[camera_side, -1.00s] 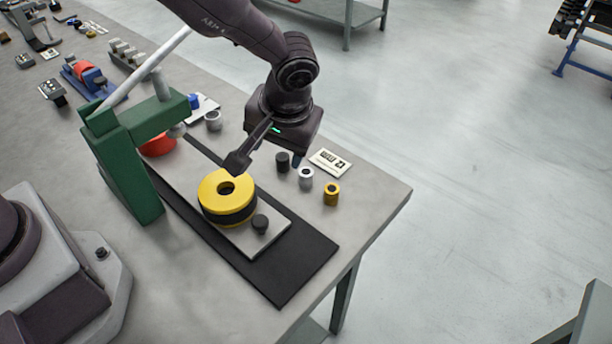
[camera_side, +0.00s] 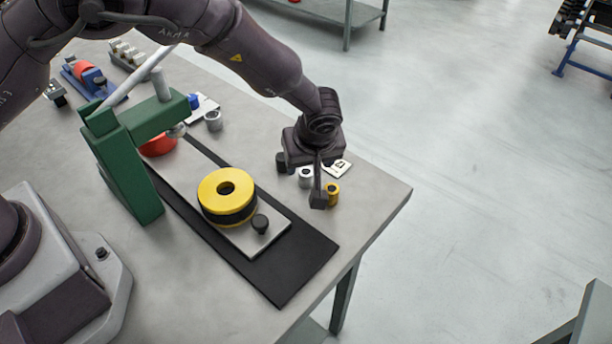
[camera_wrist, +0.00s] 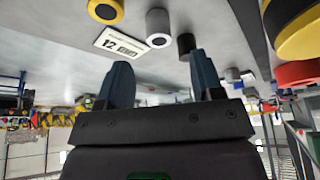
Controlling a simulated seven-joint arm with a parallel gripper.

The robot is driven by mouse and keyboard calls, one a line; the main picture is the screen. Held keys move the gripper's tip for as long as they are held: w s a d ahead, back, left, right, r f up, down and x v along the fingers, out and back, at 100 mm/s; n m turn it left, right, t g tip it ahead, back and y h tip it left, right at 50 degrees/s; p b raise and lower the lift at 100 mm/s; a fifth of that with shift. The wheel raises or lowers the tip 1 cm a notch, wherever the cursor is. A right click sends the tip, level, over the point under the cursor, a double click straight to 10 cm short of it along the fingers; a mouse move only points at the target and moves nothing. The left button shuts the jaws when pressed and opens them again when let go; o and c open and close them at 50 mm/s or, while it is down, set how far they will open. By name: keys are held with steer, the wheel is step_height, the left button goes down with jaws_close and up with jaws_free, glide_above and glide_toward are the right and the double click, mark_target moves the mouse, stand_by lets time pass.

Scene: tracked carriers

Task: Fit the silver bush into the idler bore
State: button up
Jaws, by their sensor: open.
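The silver bush (camera_side: 305,178) stands upright on the bench between a black bush (camera_side: 283,163) and a yellow bush (camera_side: 332,194). It also shows in the wrist view (camera_wrist: 158,28), beyond my fingertips. The idler (camera_side: 229,205) is a yellow roller with a black band, lying flat on a grey plate with its bore (camera_side: 227,188) facing up and empty. My gripper (camera_side: 318,192) is over the row of bushes, with one finger in front of the silver and yellow bushes. In the wrist view my gripper (camera_wrist: 163,75) is open, with nothing between the fingers.
A printed card (camera_side: 340,168) lies behind the bushes. A dark knob (camera_side: 260,224) stands on the plate beside the idler, above a black mat (camera_side: 285,275). A green press (camera_side: 130,165) with a lever rises at left. A grey bush (camera_side: 213,120) stands farther back. The bench's right corner is clear.

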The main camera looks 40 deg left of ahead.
mark_target(306, 171)
steer(key=shift+x, duration=2.75)
steer(key=shift+w+r, duration=0.1)
steer(key=c, duration=1)
